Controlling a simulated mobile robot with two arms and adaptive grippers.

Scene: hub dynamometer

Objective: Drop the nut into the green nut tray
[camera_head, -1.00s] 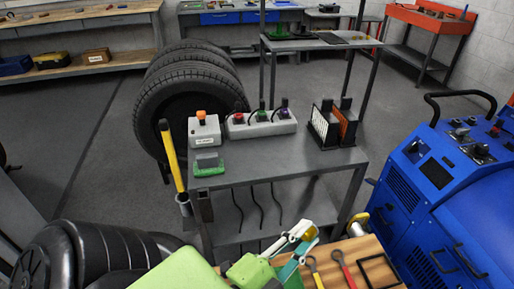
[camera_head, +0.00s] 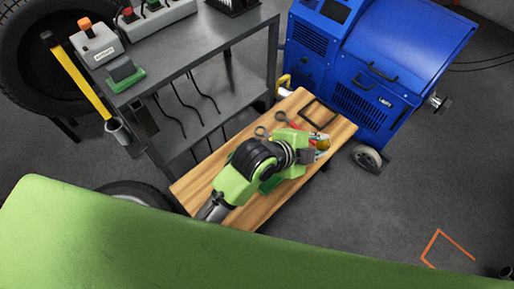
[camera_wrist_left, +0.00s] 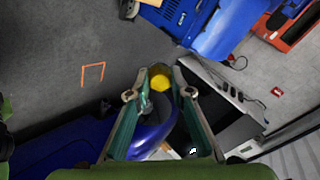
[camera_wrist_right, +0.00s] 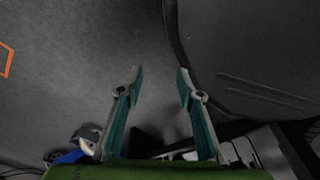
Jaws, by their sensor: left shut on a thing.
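A small yellow, brass-looking piece, seemingly the nut (camera_wrist_left: 160,83), sits between the fingertips of my left gripper (camera_wrist_left: 161,74). In the head view the left gripper (camera_head: 316,149) is over the wooden bench top, and the yellow nut (camera_head: 323,144) shows at its tips.
The grey cart (camera_head: 200,65) also carries a button box (camera_head: 98,47) and a switch block. A yellow-handled tool (camera_head: 75,80) hangs at its side. The wooden bench top (camera_head: 199,181) holds hand tools. A blue machine (camera_head: 385,60) stands behind it.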

